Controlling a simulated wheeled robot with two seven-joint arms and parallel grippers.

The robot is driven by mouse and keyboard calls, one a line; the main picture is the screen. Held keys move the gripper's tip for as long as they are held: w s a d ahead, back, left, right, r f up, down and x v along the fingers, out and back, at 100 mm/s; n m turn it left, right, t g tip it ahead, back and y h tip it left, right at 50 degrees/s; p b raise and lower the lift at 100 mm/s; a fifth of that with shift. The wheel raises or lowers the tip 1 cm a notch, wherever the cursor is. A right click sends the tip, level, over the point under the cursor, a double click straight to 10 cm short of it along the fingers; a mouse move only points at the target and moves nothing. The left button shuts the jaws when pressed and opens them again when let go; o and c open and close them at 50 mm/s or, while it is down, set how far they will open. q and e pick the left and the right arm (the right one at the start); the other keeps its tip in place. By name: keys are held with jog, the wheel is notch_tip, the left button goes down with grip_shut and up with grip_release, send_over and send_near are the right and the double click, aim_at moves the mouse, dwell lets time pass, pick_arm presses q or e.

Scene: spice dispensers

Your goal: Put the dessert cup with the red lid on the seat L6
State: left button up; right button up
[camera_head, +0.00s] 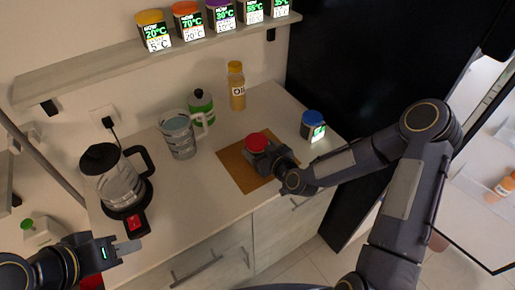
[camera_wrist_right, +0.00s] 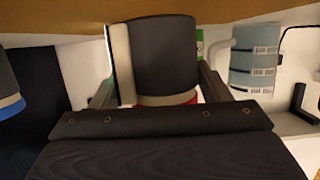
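The dessert cup with the red lid (camera_head: 257,143) stands on the brown mat (camera_head: 232,163) on the counter. My right gripper (camera_head: 262,160) is at the cup, its lower part hidden in the head view. In the right wrist view the dark cup (camera_wrist_right: 165,55) appears upside down between my two fingers, with a pale band and a sliver of red lid. Whether the fingers press on it is unclear. My left gripper (camera_head: 118,250) is low at the left, away from the cup; its opening is unclear. I cannot make out a seat marked L6.
A shelf (camera_head: 90,70) above holds several lidded dispensers with temperature displays. The counter's front middle is clear.

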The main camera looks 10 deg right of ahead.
jog(key=c, duration=0.4)
jog(key=shift+c, duration=0.8)
jog(key=shift+r, duration=0.15)
